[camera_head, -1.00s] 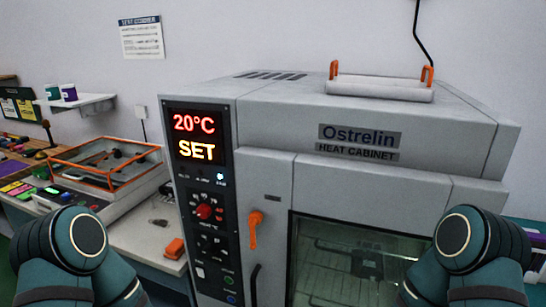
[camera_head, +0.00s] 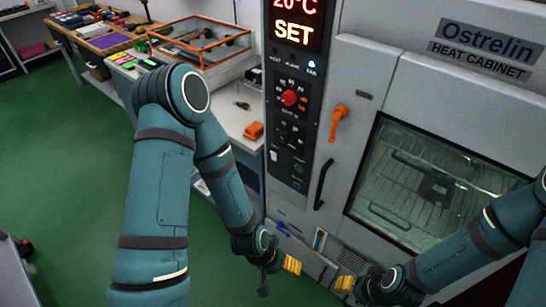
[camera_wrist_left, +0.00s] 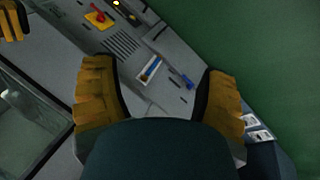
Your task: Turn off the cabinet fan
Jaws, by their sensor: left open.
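The grey heat cabinet (camera_head: 455,90) stands ahead with its door closed. I cannot read which control is the fan's. My left gripper (camera_head: 280,264) is low in front of the cabinet base, below the panel; in the left wrist view its yellow fingers are apart and empty (camera_wrist_left: 160,100). My right gripper (camera_head: 345,284) is low in front of the base; its opening is unclear.
An orange door handle (camera_head: 339,122) and black pull (camera_head: 324,184) are beside the panel. A bench with an orange-framed case (camera_head: 200,42) stands left. The left wrist view shows a red lever on a yellow plate (camera_wrist_left: 98,18) and vent slots.

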